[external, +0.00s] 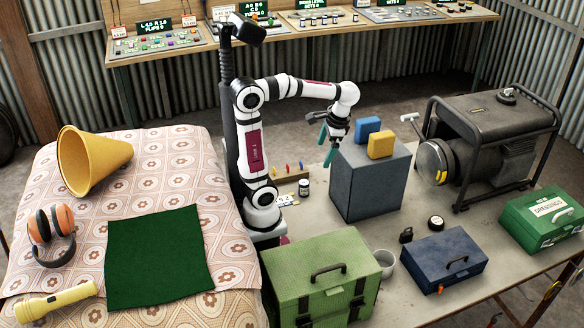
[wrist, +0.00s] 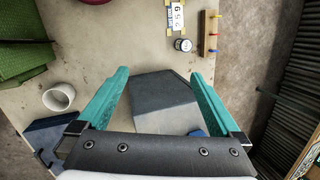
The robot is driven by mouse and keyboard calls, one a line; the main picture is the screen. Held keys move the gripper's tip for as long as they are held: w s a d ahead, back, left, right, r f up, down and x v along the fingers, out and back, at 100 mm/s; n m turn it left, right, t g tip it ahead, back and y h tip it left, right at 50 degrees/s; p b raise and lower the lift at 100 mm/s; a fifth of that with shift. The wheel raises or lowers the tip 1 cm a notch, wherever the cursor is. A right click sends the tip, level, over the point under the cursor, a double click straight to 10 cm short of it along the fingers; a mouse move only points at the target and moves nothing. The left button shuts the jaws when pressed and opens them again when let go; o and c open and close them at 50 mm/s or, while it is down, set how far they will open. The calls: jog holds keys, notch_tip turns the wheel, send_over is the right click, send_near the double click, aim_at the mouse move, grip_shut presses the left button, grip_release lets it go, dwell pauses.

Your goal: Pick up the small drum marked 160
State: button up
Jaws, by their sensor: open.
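A small dark drum (external: 304,187) with a pale label stands upright on the table, left of the grey box and beside my arm. The wrist view also shows this drum (wrist: 183,45), beyond the grey box; its marking is too small to read. My gripper (external: 327,150) has teal fingers and hangs above the table by the upper left edge of the grey box, to the right of the drum and higher. In the wrist view my gripper (wrist: 157,74) is open and empty, with the grey box between and below its fingers.
The grey box (external: 367,185) bears a blue block (external: 367,128) and a yellow block (external: 381,145). Number cards (external: 285,200) and a peg rack (external: 290,176) lie near the drum. A green toolbox (external: 320,275) and white cup (external: 384,263) stand in front. Bare table surrounds the drum's front.

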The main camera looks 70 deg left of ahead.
jog(key=s+d+f+m+t+h, duration=0.1)
jog(key=s+d+f+m, duration=0.2)
jog(key=s+f, duration=0.4)
jog(key=s+d, duration=0.1)
jog(key=s, duration=0.2)
jog(key=shift+d+m, duration=0.3)
jog(key=shift+d, duration=0.1)
jog(key=shift+w, duration=0.1)
jog(key=shift+c, duration=1)
jog(key=m+t+y, duration=0.1)
jog(key=m+y, duration=1)
jog(key=m, duration=0.2)
send_near(306, 188)
jog(key=x, duration=1.2)
jog(key=shift+a+f, duration=0.15)
jog(key=shift+a, duration=0.1)
jog(key=shift+y, duration=0.3)
grip_shut()
